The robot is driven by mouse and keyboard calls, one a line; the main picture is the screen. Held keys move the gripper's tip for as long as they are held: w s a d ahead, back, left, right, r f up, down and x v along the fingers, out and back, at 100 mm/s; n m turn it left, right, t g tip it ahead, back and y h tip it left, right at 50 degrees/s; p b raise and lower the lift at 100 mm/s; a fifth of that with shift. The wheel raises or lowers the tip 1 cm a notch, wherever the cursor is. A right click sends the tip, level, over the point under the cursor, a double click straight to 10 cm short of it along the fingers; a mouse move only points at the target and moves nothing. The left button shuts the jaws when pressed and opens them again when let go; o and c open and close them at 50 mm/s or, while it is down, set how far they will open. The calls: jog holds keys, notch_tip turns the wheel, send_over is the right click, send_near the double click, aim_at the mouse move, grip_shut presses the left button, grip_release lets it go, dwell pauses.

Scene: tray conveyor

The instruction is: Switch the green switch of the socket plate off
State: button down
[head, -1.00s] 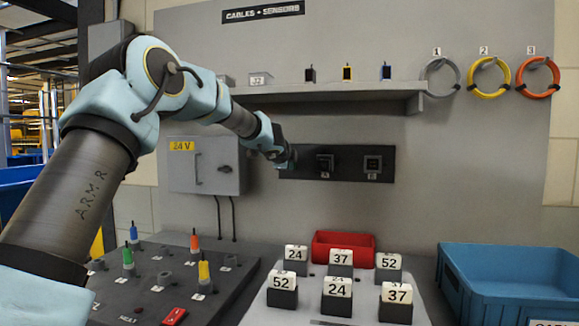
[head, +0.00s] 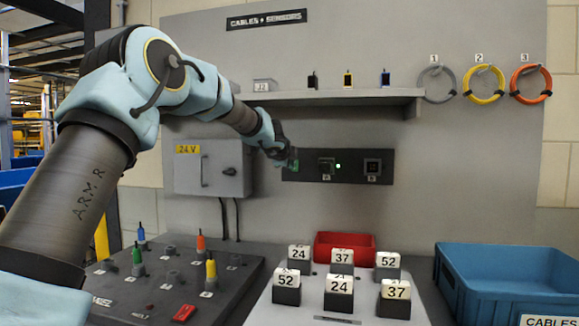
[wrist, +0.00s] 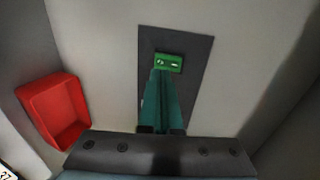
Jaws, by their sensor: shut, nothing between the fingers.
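The dark socket plate (head: 350,179) is on the grey wall panel, with two black units (head: 326,166) (head: 373,166) visible on it. A small green light (head: 338,166) glows between them. My gripper (head: 292,163) is at the plate's left end and covers that part in the head view. In the wrist view the green switch (wrist: 169,62) with white marks sits on the dark plate (wrist: 195,60). My gripper's teal fingers (wrist: 161,72) are shut and empty, their tips at the switch's lower edge. I cannot tell if they touch it.
A grey 24 V box (head: 212,168) is left of the plate. A shelf (head: 330,98) runs above it. Below are a red bin (head: 344,246), several numbered blocks on a white board (head: 262,312), a dark peg board (head: 130,290) and a blue crate (head: 510,255).

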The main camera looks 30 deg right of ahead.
jog(key=b+v, duration=0.1)
jog(key=v, duration=0.9)
jog(key=shift+r, duration=0.1)
